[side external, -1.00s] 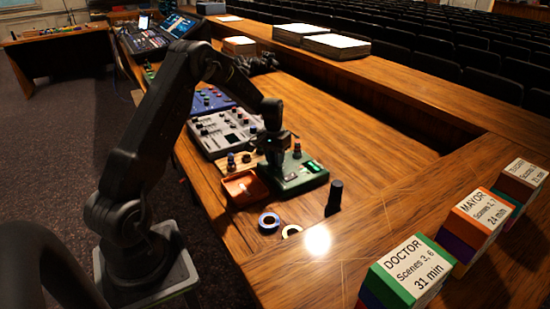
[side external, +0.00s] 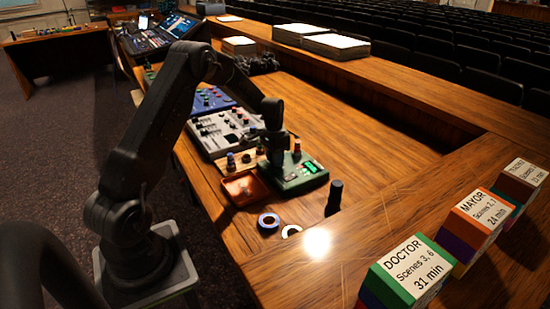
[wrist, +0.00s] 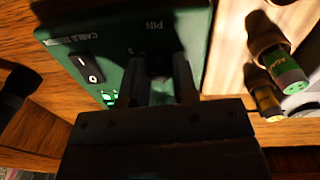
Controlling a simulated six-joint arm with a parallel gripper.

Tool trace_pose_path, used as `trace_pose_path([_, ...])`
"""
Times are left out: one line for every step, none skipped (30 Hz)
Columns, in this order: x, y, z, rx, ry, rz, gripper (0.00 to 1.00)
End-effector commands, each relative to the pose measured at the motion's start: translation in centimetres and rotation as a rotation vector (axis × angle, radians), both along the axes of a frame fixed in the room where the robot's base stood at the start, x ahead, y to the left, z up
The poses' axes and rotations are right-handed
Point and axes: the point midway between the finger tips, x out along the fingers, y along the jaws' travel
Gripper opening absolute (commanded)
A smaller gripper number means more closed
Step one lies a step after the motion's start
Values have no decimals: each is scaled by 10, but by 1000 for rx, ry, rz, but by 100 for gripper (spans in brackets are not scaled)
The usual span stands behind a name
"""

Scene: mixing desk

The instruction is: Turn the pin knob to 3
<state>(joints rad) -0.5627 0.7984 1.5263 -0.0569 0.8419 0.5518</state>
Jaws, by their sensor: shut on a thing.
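The green cable tester box (side external: 303,179) sits on the wooden desk in the side view, with a lit green display. In the wrist view its green face (wrist: 115,25) carries the label PIN, upside down, and a black rocker switch (wrist: 90,68). My gripper (side external: 273,150) points down over the left part of the box. In the wrist view my gripper (wrist: 160,85) has its two fingers on either side of the spot below the PIN label, shut on the pin knob. The knob is mostly hidden between the dark fingers, and its setting cannot be read.
An orange tray (side external: 246,187) is left of the box, with tape rolls (side external: 268,222) in front. A dark cylinder (side external: 334,197) stands to the right. A grey mixer (side external: 222,130) is behind. Labelled blocks (side external: 412,270) stand at front right.

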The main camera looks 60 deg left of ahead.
Motion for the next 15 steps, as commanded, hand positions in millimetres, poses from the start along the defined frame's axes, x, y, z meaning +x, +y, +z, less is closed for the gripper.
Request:
trace_pose_path([0, 0, 0, 0, 0, -2, 3])
trace_pose_path([0, 0, 0, 0, 0, -2, 3])
trace_pose_path([0, 0, 0, 0, 0, -2, 3])
trace_pose_path([0, 0, 0, 0, 0, -2, 3])
trace_pose_path([0, 0, 0, 0, 0, -2, 3])
trace_pose_path([0, 0, 0, 0, 0, -1, 30])
trace_pose_path([0, 0, 0, 0, 0, -1, 33])
trace_pose_path([0, 0, 0, 0, 0, -1, 36])
trace_pose_path([0, 0, 0, 0, 0, -1, 40])
trace_pose_path([0, 0, 0, 0, 0, -1, 43])
trace_pose_path([0, 0, 0, 0, 0, -1, 46])
trace_pose_path([0, 0, 0, 0, 0, 0, 49])
trace_pose_path([0, 0, 0, 0, 0, 0, 52])
trace_pose_path([0, 0, 0, 0, 0, 0, 52])
trace_pose_path([0, 0, 0, 0, 0, 0, 52])
